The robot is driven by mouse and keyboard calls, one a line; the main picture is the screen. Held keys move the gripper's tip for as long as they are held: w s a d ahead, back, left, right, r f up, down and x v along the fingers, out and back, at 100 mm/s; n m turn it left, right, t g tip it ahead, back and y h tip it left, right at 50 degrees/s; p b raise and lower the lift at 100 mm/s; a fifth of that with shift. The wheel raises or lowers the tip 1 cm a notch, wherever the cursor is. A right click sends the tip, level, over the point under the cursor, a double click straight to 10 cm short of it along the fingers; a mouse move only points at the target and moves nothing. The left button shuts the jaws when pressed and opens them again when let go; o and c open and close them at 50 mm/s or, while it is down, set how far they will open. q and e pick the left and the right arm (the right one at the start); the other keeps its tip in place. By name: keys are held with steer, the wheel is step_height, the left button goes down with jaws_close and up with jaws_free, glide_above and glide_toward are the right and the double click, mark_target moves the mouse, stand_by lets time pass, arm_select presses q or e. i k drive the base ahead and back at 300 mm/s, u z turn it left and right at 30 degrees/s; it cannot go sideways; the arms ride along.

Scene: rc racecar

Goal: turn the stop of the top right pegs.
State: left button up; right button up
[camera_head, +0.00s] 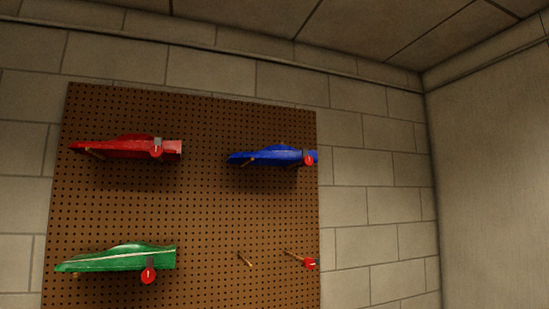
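The brown pegboard (205,190) hangs on the wall. A blue car body (272,155) rests on the top right pegs, its long axis level. The left peg (248,162) of that pair shows just under the body. The red stop (309,160) is at the right end of the blue body, on the right peg. Its exact turn angle is too small to tell. Neither of my grippers is in view.
A red car body (115,148) hangs at top left with a red stop (157,152). A green body (115,257) hangs at bottom left, its red stop (149,276) hanging down. The bottom right pegs (244,258) are empty, with a red stop (309,264). A wall (490,170) stands at right.

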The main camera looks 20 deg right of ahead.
mark_target(307, 160)
steer(key=k, duration=0.45)
steer(key=u, duration=0.5)
steer(key=i, duration=1.05)
steer(key=z, duration=0.95)
steer(key=i, duration=0.75)
steer(key=z, duration=0.75)
